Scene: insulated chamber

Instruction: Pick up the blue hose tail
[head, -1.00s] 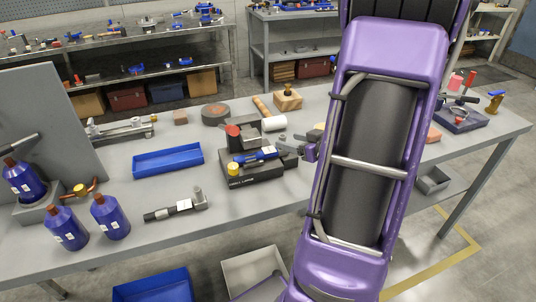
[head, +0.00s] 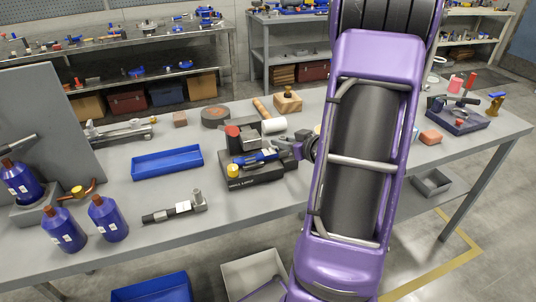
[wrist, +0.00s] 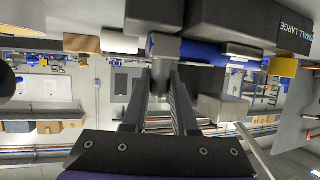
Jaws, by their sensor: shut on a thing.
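The blue hose tail (head: 255,157) lies across the top of a black fixture block (head: 262,174) on the workbench, with a yellow-ended part beside its left end. My gripper (head: 286,147) reaches it from the right in the head view. In the wrist view, which is upside down, the blue body (wrist: 203,53) shows beyond the fingers. My gripper (wrist: 165,65) is shut on the grey end of the hose tail there. The hose tail still appears at the block; whether it touches the block cannot be told.
A red-topped dark part (head: 237,136) stands at the back of the block. A mallet (head: 272,126) and wooden block (head: 288,101) lie behind it. A blue tray (head: 167,162), a torque tool (head: 175,208) and blue bottles (head: 108,218) are to the left. Bench between tray and block is clear.

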